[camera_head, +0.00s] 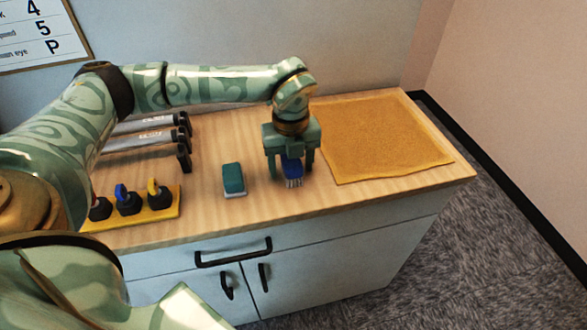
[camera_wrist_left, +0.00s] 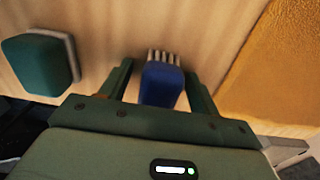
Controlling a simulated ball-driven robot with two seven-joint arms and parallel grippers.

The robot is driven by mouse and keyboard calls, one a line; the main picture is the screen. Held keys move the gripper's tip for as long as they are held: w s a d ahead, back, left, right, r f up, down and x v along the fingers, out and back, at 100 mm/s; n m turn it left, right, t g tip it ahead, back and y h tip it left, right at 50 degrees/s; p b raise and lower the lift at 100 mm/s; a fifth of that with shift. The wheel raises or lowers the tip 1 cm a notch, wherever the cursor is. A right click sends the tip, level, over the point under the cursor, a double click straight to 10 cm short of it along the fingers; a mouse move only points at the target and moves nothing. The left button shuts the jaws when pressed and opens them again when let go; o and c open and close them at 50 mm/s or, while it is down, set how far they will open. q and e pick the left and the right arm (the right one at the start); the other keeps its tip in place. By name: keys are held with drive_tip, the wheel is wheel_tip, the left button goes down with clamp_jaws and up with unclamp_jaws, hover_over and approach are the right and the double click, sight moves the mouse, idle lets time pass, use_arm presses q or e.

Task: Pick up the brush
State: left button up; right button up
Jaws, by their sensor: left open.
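A blue brush (camera_head: 292,172) with pale bristles rests on the wooden tabletop, near the middle of the cabinet top. In the left wrist view the brush (camera_wrist_left: 161,82) lies between the two fingers, with its bristles at the far end. My left gripper (camera_head: 291,172) points down over the brush, one finger on each side of it. The left gripper is open; in the left wrist view (camera_wrist_left: 160,85) gaps show beside the brush. Part of the brush's top is hidden by the gripper in the head view. My right gripper is not in view.
A teal block with a pale base (camera_head: 233,178) stands left of the brush. An orange-brown mat (camera_head: 385,135) lies to the right. A yellow rack (camera_head: 160,205) with several black-based knobs and several grey rollers (camera_head: 145,135) are further left.

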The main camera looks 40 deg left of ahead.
use_arm(q)
drive_tip(key=shift+r, duration=0.1)
drive_tip(key=c, duration=1.1)
drive_tip(key=shift+r, duration=0.35)
wheel_tip(320, 180, up, 2)
drive_tip(key=shift+r+p, duration=0.15)
drive_tip(key=shift+p, duration=0.65)
drive_tip(key=s+a+r+p, duration=0.2)
drive_tip(key=s+r+p, duration=0.2)
drive_tip(key=s+r, duration=0.6)
drive_tip(key=s, duration=0.4)
drive_tip(key=shift+a, duration=0.25)
